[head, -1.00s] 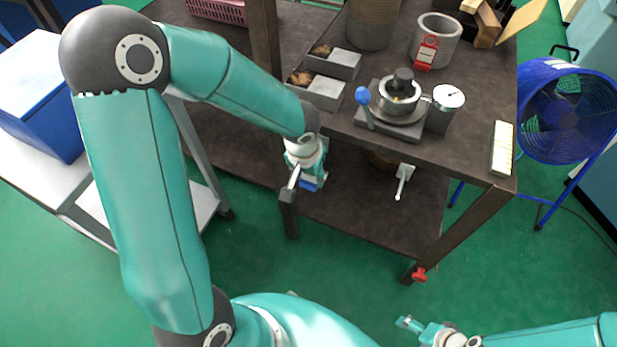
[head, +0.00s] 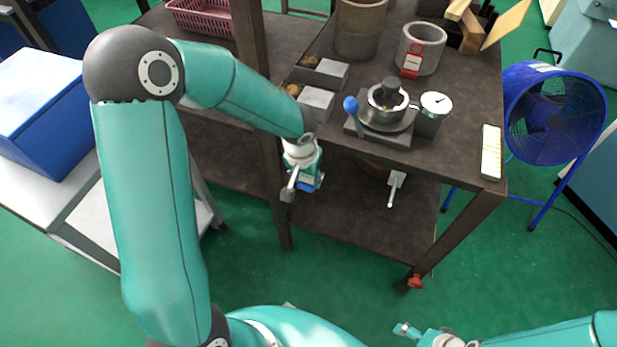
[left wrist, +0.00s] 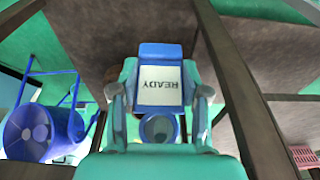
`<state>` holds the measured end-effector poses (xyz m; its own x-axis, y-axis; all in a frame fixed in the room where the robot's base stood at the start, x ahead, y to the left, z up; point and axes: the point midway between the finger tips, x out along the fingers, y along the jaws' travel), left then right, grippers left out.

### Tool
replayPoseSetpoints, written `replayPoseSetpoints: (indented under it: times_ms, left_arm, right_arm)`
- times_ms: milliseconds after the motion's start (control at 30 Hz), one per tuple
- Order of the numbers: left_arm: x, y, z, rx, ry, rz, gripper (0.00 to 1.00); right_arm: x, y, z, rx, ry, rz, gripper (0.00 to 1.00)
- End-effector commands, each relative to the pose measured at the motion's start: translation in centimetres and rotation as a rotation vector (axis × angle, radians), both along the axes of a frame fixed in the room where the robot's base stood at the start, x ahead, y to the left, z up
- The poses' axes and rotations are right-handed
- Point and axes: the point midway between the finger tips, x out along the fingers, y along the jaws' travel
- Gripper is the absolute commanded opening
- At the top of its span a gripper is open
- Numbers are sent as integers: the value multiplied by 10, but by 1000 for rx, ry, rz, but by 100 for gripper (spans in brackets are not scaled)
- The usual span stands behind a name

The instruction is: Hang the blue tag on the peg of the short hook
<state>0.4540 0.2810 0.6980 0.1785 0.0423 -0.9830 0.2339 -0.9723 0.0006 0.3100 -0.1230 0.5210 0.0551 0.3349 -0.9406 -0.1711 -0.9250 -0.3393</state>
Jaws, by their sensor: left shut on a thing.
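The blue tag (left wrist: 160,52) is in the left wrist view, with a white label reading READY, upside down to the camera. A blue ring shows below the label. My left gripper (left wrist: 160,90) is shut on the tag, one finger on each side. In the head view my left gripper (head: 303,172) is in front of the table's front edge, beside the table leg, with a bit of the tag (head: 306,184) showing. A pale hook-like piece with a rod (head: 396,188) is below the table edge to its right, apart from it. I cannot tell whether it is the short hook. My right gripper (head: 405,330) is small at the bottom; its opening is unclear.
The dark table (head: 455,130) holds a chuck (head: 388,98), a dial gauge (head: 435,103), grey boxes, and a red tag (head: 412,60) by a grey cylinder. A table leg (head: 270,170) stands close left of my left gripper. A blue fan (head: 555,112) is at right.

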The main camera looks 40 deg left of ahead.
Motion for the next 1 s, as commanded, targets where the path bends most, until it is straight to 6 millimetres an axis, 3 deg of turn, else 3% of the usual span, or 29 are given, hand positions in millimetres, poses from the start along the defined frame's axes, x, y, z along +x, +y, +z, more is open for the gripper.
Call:
replayPoseSetpoints:
  times_ms: [433,467,633,1000]
  left_arm:
    - [0,-1,0,-1,0,-1,22]
    - [0,-1,0,-1,0,-1,48]
    - [0,-1,0,-1,0,-1,75]
    - [0,-1,2,0,-1,-1,75]
  right_arm:
    - [0,0,0,0,0,0,78]
    - [0,0,0,0,0,0,78]
    - [0,0,0,0,0,0,78]
    - [0,0,1,0,0,0,78]
